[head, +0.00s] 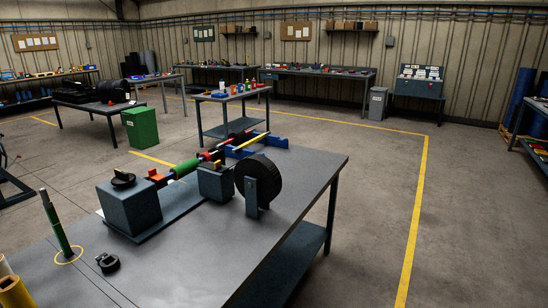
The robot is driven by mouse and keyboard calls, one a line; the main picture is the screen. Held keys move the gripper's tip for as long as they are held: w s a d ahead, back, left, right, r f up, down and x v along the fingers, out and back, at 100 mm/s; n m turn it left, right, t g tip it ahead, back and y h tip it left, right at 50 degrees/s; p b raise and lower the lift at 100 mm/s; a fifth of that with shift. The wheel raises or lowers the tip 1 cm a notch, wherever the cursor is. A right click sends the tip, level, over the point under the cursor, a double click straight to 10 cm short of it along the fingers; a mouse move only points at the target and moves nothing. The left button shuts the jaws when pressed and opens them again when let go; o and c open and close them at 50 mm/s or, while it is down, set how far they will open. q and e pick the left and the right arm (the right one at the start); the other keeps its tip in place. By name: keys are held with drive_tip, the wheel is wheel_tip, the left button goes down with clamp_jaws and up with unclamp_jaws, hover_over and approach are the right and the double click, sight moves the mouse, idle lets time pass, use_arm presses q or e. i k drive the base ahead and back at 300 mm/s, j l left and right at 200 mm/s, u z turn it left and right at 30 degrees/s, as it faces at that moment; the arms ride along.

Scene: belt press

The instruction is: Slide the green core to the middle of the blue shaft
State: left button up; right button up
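A green cylinder (186,168) lies at a slant in the belt press at the back of the bench. A small bit of blue (172,175) shows at its near left end; most of any blue shaft there is hidden or too small to tell. A second, upright dark green tube (55,226) with a grey top stands at the left, by a yellow ring marked on the bench. I cannot tell which green piece is the core. Neither of my grippers is in view.
The grey bench (215,250) carries a grey-blue block (131,206), a black wheel (263,183) and a small black part (108,263). Blue blocks (276,142) with a yellow bar (250,142) sit behind. Yellow cylinders (14,292) stand at lower left. The bench's front right is clear.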

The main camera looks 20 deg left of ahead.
sight(186, 169)
drive_tip(key=i+l+u, duration=0.1)
drive_tip(key=i+u, duration=0.4)
drive_tip(key=i+l+u, duration=0.25)
drive_tip(key=u, duration=0.25)
drive_tip(key=i+l+u, duration=0.75)
drive_tip(key=l+u, duration=0.25)
drive_tip(key=l, duration=0.2)
drive_tip(key=i+l+u, duration=0.25)
drive_tip(key=l, duration=0.2)
drive_tip(key=k+j, duration=0.05)
drive_tip(key=k, duration=0.05)
